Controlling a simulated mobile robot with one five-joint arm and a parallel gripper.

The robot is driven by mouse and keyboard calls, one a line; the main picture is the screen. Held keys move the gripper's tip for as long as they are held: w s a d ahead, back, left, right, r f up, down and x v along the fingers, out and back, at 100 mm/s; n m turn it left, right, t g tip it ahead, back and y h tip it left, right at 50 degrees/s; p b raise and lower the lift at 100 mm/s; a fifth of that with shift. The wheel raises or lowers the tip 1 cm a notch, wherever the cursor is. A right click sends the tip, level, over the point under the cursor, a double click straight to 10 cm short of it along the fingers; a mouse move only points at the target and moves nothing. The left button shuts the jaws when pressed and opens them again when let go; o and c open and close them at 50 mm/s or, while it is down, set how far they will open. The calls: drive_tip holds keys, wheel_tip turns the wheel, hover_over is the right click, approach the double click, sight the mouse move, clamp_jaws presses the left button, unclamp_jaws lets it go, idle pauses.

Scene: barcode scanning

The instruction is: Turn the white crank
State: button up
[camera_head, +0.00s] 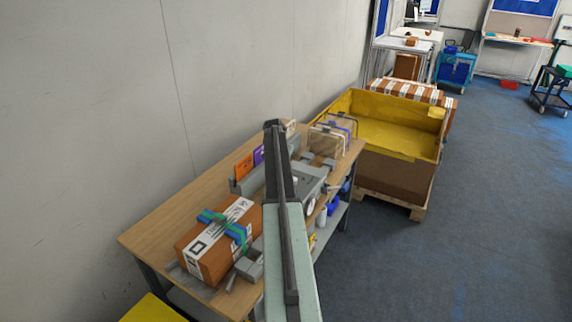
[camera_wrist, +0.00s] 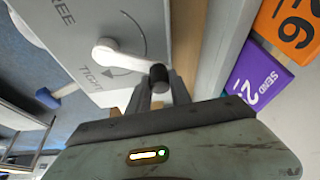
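The white crank (camera_wrist: 118,57) is on the face of a light grey box (camera_wrist: 85,25) in the wrist view. Its white arm runs from a round hub at left to a dark cylindrical knob (camera_wrist: 158,75) at right. A curved arrow and the words "TIGHT" and part of "FREE" are printed around it. My gripper (camera_wrist: 160,82) has one finger on each side of the knob, with the fingertips close to it. Whether they press on it is unclear. In the head view my arm covers part of the grey box (camera_head: 310,182) on the wooden table.
The wooden table (camera_head: 160,228) holds a brown carton (camera_head: 212,250) with green and blue straps at front left. Orange and purple number cards (camera_head: 243,167) stand behind my arm. A large yellow-lined bin (camera_head: 385,135) stands past the table.

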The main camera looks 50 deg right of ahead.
drive_tip(key=o, duration=0.4)
drive_tip(key=shift+w, duration=0.1)
drive_tip(key=shift+c, duration=0.2)
drive_tip(key=shift+d, duration=0.1)
drive_tip(key=shift+r, duration=0.1)
drive_tip(key=p+v, duration=0.7)
drive_tip(key=shift+r, duration=0.25)
